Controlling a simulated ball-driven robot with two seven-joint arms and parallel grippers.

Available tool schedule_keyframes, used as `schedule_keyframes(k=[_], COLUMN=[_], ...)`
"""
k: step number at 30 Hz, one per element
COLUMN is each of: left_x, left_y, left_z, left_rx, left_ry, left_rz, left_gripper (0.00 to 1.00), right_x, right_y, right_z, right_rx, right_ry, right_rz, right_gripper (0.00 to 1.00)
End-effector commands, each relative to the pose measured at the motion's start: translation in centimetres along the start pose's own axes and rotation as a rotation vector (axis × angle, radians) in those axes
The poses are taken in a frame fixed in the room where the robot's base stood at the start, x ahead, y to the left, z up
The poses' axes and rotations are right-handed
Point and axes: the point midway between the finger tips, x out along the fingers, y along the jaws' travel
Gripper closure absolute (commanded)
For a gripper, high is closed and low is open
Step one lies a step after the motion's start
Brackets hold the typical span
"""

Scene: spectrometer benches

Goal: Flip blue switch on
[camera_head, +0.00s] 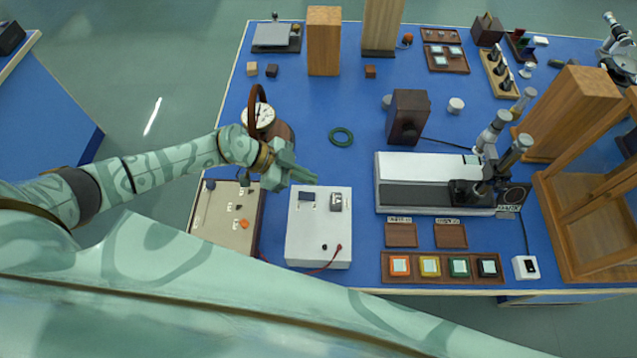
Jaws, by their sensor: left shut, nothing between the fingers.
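My left gripper (303,177) reaches in from the left. It is shut and empty, just above the back edge of a white box (318,228). On the box's top are a small dark blue rectangular part (307,198), close in front of the fingertips, and a grey-black part (336,202) to its right. I cannot tell whether the dark blue part is the blue switch, or its position. A beige panel (219,215) lies left of the box, with an orange knob (244,224) and small dark parts. My gripper and forearm hang over its back edge. My right gripper is out of view.
A dial gauge (262,114) stands behind my left wrist. A green ring (341,137) lies behind the white box. The long white-and-black spectrometer bench (430,183) stands to its right. A red cable (327,264) runs in front.

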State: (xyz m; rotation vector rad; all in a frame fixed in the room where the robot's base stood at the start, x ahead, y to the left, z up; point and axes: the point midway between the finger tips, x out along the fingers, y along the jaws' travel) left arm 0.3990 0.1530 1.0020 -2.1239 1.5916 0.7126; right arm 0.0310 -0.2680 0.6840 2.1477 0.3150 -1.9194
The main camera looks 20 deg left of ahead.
Motion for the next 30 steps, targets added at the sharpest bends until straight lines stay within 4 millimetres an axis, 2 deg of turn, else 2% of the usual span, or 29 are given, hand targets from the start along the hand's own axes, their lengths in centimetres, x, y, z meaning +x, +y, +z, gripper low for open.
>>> schedule_keyframes(k=[1, 4, 10, 15, 19, 30], left_x=[-1.3, -3.2, -5.6, -6.3, -6.3, -6.3], left_y=[0.0, 0.0, 0.0, 0.0, 0.0, 0.0], left_z=[-0.2, -0.7, -1.4, -1.6, -1.6, -1.6], left_rx=[0.000, 0.000, -0.002, -0.003, -0.003, -0.002], left_ry=[-0.005, -0.005, -0.004, -0.003, -0.002, -0.003], left_rz=[-0.002, -0.002, 0.000, 0.000, 0.000, 0.000], left_gripper=[1.00, 1.00, 1.00, 1.00, 1.00, 1.00], right_x=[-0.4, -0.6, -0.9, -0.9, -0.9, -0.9], right_y=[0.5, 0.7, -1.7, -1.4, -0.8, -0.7], right_z=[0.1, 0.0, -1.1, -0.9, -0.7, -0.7], right_rx=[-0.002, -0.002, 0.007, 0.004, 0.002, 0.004], right_ry=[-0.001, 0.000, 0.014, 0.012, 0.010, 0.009], right_rz=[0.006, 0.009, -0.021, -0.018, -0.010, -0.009], right_gripper=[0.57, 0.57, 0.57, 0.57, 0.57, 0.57])
